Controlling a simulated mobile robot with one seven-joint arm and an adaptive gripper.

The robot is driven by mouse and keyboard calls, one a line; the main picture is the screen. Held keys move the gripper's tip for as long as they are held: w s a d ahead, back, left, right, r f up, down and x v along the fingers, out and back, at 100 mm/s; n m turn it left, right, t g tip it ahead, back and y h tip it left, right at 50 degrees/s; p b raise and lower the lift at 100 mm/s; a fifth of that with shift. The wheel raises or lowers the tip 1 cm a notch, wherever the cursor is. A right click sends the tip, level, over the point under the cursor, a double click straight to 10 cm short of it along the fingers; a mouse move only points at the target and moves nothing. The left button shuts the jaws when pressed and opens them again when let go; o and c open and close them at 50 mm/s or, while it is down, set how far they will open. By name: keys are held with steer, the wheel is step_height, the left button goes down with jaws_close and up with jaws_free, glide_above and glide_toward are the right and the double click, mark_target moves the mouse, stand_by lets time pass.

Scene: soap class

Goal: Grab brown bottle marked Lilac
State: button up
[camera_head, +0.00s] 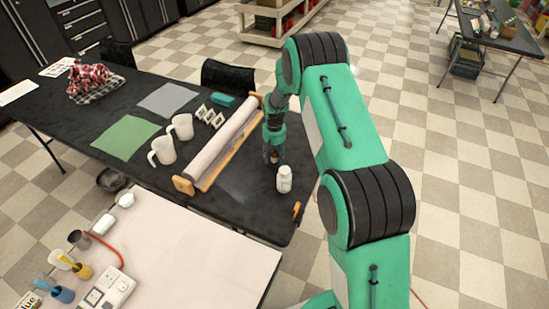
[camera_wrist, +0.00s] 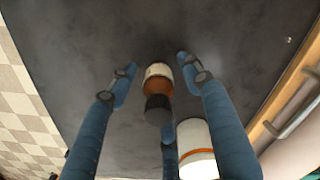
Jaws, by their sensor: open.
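In the wrist view a small brown bottle (camera_wrist: 156,84) with a pale label band and a dark cap is on the dark tabletop. Its label text is too small to read. My gripper (camera_wrist: 157,66) is open, with blue fingers on the left and right of the bottle and a gap on each side. A third finger shows below it, near the cap. In the head view my gripper (camera_head: 273,154) is low over the right part of the table and mostly hides the brown bottle.
A white bottle (camera_head: 284,180) stands close by my gripper; it also shows in the wrist view (camera_wrist: 198,152). A paper roll on a wooden holder (camera_head: 185,185) lies to the left on the black table (camera_head: 90,108). White jugs (camera_head: 162,151) and a green sheet (camera_head: 124,138) lie farther left.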

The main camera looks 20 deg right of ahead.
mark_target(274, 148)
jaws_close()
steer(key=shift+r, duration=0.1)
steer(key=shift+r+p, duration=0.95)
steer(key=shift+r, duration=4)
